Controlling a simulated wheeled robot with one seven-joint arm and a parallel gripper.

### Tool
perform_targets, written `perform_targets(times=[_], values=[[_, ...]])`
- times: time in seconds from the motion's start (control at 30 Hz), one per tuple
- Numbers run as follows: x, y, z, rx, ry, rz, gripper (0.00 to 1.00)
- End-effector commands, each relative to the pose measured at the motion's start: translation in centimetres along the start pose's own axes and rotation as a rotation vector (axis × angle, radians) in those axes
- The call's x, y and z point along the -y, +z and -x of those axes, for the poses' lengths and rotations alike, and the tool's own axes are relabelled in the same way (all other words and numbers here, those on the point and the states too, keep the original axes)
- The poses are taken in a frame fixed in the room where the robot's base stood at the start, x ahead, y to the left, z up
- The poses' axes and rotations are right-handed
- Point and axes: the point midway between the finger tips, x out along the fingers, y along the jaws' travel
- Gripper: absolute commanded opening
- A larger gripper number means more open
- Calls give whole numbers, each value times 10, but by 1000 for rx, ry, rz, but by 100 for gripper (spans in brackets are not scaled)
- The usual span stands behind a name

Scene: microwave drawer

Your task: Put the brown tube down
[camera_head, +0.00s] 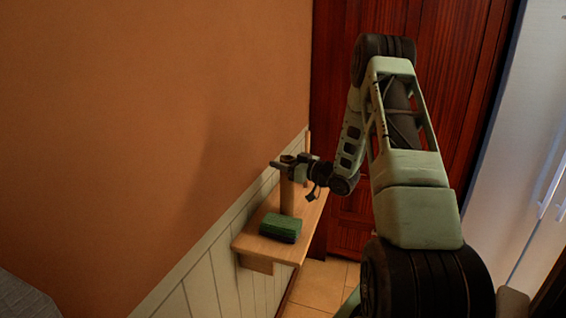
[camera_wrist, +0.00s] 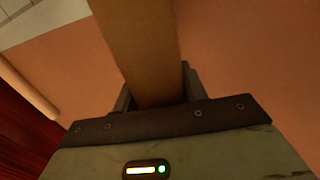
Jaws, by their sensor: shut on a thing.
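The brown tube (camera_head: 287,196) stands upright at the small wooden wall shelf (camera_head: 256,245), beside a green block. My gripper (camera_head: 289,161) is shut on the tube near its upper end. In the wrist view the tube (camera_wrist: 139,45) runs between the two fingers of my gripper (camera_wrist: 158,92) and out of the top of the picture. Whether the tube's lower end touches the shelf is hard to tell, as the green block is close in front of it.
The green block (camera_head: 281,227) lies on the near part of the shelf. An orange wall (camera_head: 150,110) with white panelling (camera_head: 215,275) runs along the left. A dark red wooden door or cabinet (camera_head: 335,100) stands behind. Tiled floor (camera_head: 325,285) shows below.

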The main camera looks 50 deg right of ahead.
Motion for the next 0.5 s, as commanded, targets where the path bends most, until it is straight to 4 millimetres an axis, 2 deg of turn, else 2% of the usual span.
perform_targets(times=[0.17, 0.2, 0.27, 0.3, 0.5], values=[[0, 2, 0, 0, 0, 0, 11], [0, 3, 0, 0, 0, 0, 45], [0, 2, 0, 0, 0, 0, 62], [0, 2, 0, 0, 0, 0, 64], [0, 2, 0, 0, 0, 0, 64]])
